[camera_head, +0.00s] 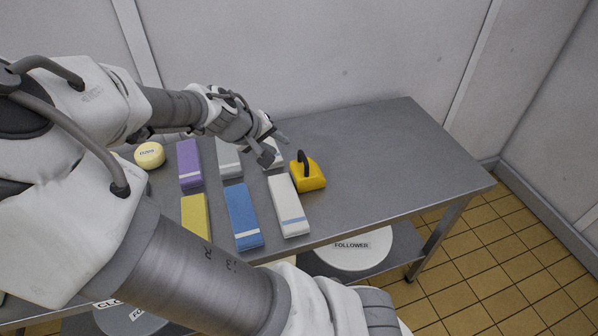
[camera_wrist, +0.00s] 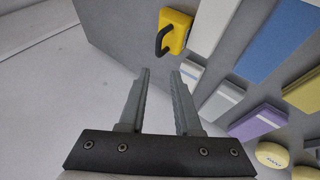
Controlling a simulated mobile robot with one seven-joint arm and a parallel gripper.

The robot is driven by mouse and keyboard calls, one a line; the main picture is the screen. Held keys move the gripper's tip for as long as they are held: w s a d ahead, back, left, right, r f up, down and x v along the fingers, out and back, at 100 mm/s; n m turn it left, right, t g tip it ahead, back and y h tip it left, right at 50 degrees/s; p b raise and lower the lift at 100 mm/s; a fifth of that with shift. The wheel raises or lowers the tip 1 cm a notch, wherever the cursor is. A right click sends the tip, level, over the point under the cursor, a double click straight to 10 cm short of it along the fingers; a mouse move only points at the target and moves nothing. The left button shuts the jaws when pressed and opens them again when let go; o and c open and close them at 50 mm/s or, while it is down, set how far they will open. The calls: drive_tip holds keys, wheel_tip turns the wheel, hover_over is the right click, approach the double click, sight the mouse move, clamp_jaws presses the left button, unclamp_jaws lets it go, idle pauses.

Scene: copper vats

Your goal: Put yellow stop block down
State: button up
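The yellow stop block (camera_head: 312,180) with a black loop handle stands on the grey metal table, right of the white block with a blue stripe. It also shows in the wrist view (camera_wrist: 180,29) at the top, beyond my fingertips and apart from them. My gripper (camera_head: 279,147) is above the table, a little left of and behind the yellow block. In the wrist view my gripper (camera_wrist: 160,75) has its two fingers parted with nothing between them.
On the grey table (camera_head: 400,150) are a purple block (camera_head: 188,163), a blue block (camera_head: 242,215), a white block (camera_head: 287,205), a yellow flat block (camera_head: 195,215) and a pale yellow round piece (camera_head: 149,155). The table's right part is clear. A white lid marked FOLLOWER (camera_head: 352,255) sits below.

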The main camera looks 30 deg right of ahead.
drive_tip(key=b, duration=0.3)
approach(302, 156)
drive_tip(key=x, duration=0.5)
drive_tip(key=shift+f, duration=0.25)
drive_tip(key=shift+b+x, duration=0.95)
drive_tip(key=shift+x, duration=1.7)
drive_tip(key=shift+d+r, duration=0.1)
drive_tip(key=shift+c, duration=0.3)
clamp_jaws()
